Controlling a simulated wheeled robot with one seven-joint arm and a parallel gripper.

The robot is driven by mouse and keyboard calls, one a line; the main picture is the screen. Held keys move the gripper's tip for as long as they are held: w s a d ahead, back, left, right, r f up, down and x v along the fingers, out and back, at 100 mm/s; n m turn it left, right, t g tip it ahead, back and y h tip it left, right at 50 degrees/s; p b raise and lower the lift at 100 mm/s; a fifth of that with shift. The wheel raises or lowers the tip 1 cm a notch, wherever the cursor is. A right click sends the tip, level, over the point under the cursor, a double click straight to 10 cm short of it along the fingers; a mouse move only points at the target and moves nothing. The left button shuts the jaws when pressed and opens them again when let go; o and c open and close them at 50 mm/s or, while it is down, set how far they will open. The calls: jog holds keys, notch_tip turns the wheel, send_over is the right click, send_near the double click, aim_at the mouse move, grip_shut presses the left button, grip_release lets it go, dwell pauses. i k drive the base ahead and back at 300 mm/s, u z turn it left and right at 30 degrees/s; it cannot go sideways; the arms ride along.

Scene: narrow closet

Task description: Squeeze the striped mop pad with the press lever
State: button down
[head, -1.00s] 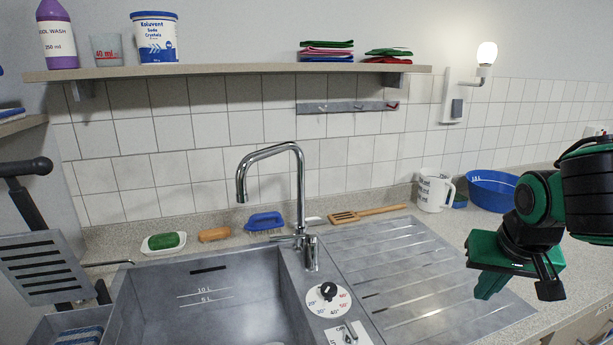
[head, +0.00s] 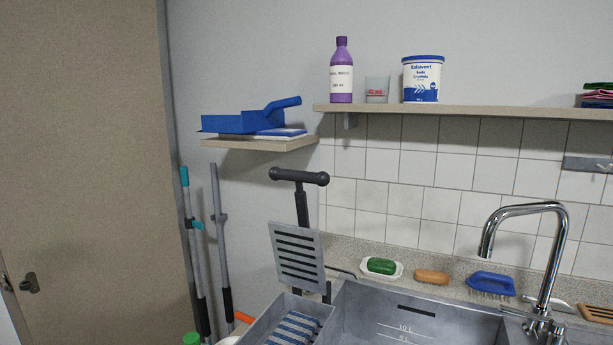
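The striped mop pad (head: 293,329), blue and pale grey, lies in the grey wringer box (head: 324,308) at the left of the sink, low in the picture. A slotted grey press plate (head: 297,254) stands tilted up above the box, apart from the pad. The press lever (head: 301,204) is a dark upright post with a black T-shaped handle (head: 298,176) on top. The lower part of the pad is cut off by the picture's edge. My gripper is out of the picture.
A sink (head: 405,322) with a chrome tap (head: 531,242) adjoins the box on the right. Soap (head: 381,265) and a blue brush (head: 491,283) lie behind it. Long poles (head: 221,240) lean at the left by a door (head: 85,170). A small shelf (head: 262,145) overhangs behind the lever.

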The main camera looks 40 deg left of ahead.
aim_at(298, 251)
jog(key=u, duration=1.75)
jog(key=k, duration=0.5)
jog(key=z, duration=0.9)
jog(key=i, duration=0.3)
jog(key=u, duration=0.4)
